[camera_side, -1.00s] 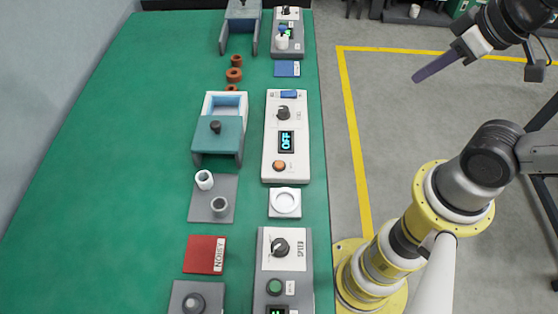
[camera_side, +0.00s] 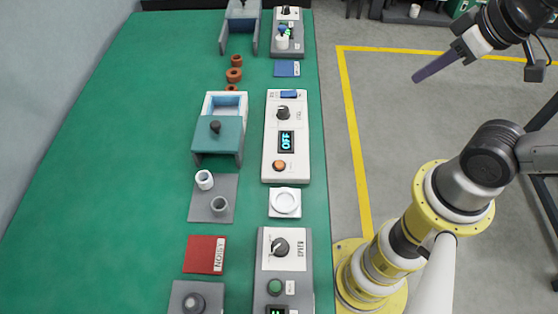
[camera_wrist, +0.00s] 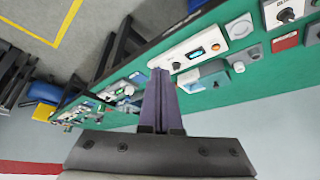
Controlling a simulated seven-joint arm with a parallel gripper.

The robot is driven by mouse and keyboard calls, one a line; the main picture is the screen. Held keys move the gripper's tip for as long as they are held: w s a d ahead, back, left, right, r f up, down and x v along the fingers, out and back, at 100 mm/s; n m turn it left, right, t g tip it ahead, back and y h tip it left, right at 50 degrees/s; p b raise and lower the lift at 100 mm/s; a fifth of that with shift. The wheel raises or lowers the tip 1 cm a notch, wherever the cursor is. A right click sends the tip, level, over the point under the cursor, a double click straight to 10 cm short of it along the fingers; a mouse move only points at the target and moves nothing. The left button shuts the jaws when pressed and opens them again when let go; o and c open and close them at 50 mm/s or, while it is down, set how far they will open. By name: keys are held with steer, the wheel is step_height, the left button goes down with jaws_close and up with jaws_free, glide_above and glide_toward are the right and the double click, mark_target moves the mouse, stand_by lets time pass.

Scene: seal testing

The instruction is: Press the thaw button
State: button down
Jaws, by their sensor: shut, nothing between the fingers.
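A white control panel (camera_side: 270,176) lies near the right edge of the green table. It has a black knob (camera_side: 283,112), a display reading OFF (camera_side: 286,142) and an orange button (camera_side: 280,165). A grey panel (camera_side: 260,285) with a SPEED knob (camera_side: 280,246) and a green button (camera_side: 274,287) is at the near end. The button labels are too small to read, so I cannot tell which is thaw. My gripper (camera_side: 417,79) is shut and empty, up in the air right of the table, clear of all panels. Its fingers also show in the wrist view (camera_wrist: 160,77).
A third panel (camera_side: 289,45) stands at the far end. A teal-lidded box (camera_side: 216,140), grey block with small cups (camera_side: 211,207), white dish (camera_side: 285,203), red NOISY block (camera_side: 198,254) and brown rings (camera_side: 234,75) sit nearby. The table's left side (camera_side: 110,170) is clear.

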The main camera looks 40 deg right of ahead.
steer(key=w+a+r+m+t+y, duration=0.2)
steer(key=w+a+r+t, duration=0.15)
steer(key=w, duration=0.45)
steer(key=m+y, duration=0.1)
steer(key=m, duration=0.2)
glide_above(279, 165)
steer(key=s, duration=0.1)
step_height(279, 165, down, 16)
steer(key=shift+d+f+g, duration=0.15)
steer(key=shift+d+g, duration=0.05)
steer(key=shift+g, duration=0.05)
steer(key=shift+f, duration=4.4)
steer(key=shift+f, duration=0.15)
steer(key=shift+f, duration=0.25)
